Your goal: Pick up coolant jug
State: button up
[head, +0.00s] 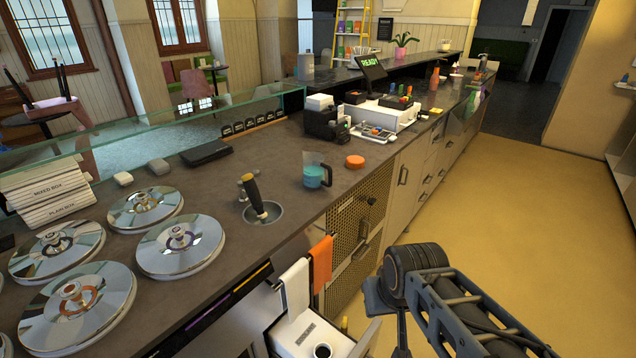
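A see-through jug with teal liquid in its lower part (315,172) stands upright on the dark counter, right of the middle of the counter's width. I take it to be the coolant jug. An orange round disc, perhaps a lid (355,161), lies on the counter just to its right and apart from it. My arm reaches in from the lower right, and my gripper (385,315) seems to be the grey parts at its end, in front of the counter and well away from the jug. Its fingers are not clear enough to tell open from shut. Nothing is seen held.
A round sink well (262,213) with a dark-handled tool (254,197) is left of the jug. Shiny round well lids (180,246) fill the near left counter. A card machine (322,122) stands behind the jug. An open drawer (300,338) juts out below. The yellow floor (500,190) is clear.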

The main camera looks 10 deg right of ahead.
aim_at(314, 166)
jog(key=z, duration=1.3)
jog(key=i, duration=1.8)
jog(key=u, duration=2.25)
